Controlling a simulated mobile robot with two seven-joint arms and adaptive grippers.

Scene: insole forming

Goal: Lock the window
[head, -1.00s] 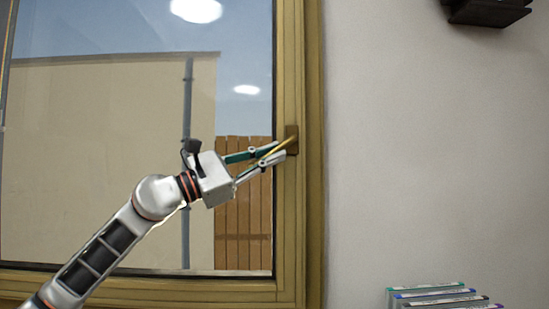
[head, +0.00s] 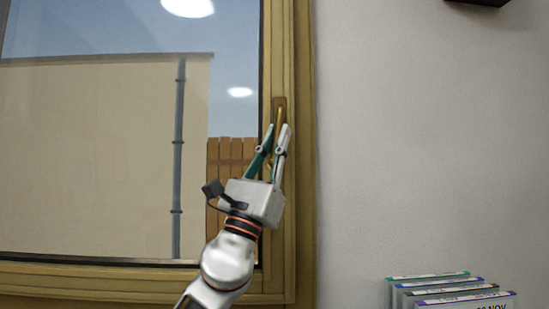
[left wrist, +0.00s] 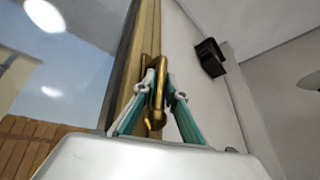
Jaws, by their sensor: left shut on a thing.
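The window (head: 110,140) has a yellow-brown wooden frame (head: 303,200) and its sash looks closed against it. A brass handle (head: 281,114) sits on a small dark plate (head: 279,102) on the right side of the sash. The handle points down, close to vertical, and its lower part is partly hidden by the fingers. My left gripper (head: 279,128) comes from below and is shut on the handle. In the left wrist view the brass handle (left wrist: 157,104) lies between the two fingers of my left gripper (left wrist: 160,80). My right gripper is not in view.
A bare white wall (head: 420,130) fills the right side. Several upright folders (head: 440,290) stand at the bottom right. A dark box (left wrist: 210,57) is mounted high on the wall. The space between the window frame and the folders is free.

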